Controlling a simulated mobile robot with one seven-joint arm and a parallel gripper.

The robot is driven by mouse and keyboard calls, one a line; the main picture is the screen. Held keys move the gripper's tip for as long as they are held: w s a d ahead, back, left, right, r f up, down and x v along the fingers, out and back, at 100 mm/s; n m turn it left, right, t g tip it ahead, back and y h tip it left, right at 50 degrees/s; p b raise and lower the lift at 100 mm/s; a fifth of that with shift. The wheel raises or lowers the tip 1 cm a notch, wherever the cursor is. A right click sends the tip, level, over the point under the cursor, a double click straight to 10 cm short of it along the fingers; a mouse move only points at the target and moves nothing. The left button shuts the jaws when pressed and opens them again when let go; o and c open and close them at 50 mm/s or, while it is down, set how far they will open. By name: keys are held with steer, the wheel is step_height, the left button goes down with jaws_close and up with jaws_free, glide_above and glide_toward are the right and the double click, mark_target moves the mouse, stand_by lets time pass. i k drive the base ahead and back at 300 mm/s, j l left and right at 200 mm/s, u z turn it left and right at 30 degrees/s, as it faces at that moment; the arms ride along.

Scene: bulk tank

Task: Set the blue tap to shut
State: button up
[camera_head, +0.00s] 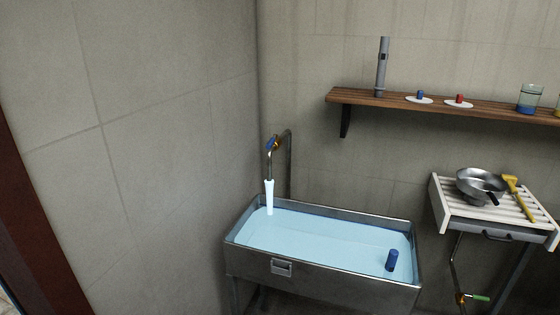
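The blue tap (271,142) is a small blue handle on a brass body. It sits at the top of a thin metal pipe (288,170) in the corner, above the left end of the sink. A pale stream of water (269,196) runs from its spout into the metal sink tank (250,254), which holds light blue water. The handle is too small to tell its exact angle. My gripper is not in view.
A blue cylinder (392,260) stands in the tank's right end. A wooden shelf (360,97) holds a grey tube, blue and red knobs on white discs, and jars. A slatted rack (440,196) at right holds a metal pan and yellow tool. A green-handled valve (481,298) is below.

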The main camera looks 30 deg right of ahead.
mark_target(272, 141)
steer(key=i+l, duration=0.45)
steer(key=l, duration=0.2)
steer(key=i+l+z, duration=0.15)
steer(key=i+l, duration=0.3)
steer(key=l, duration=0.15)
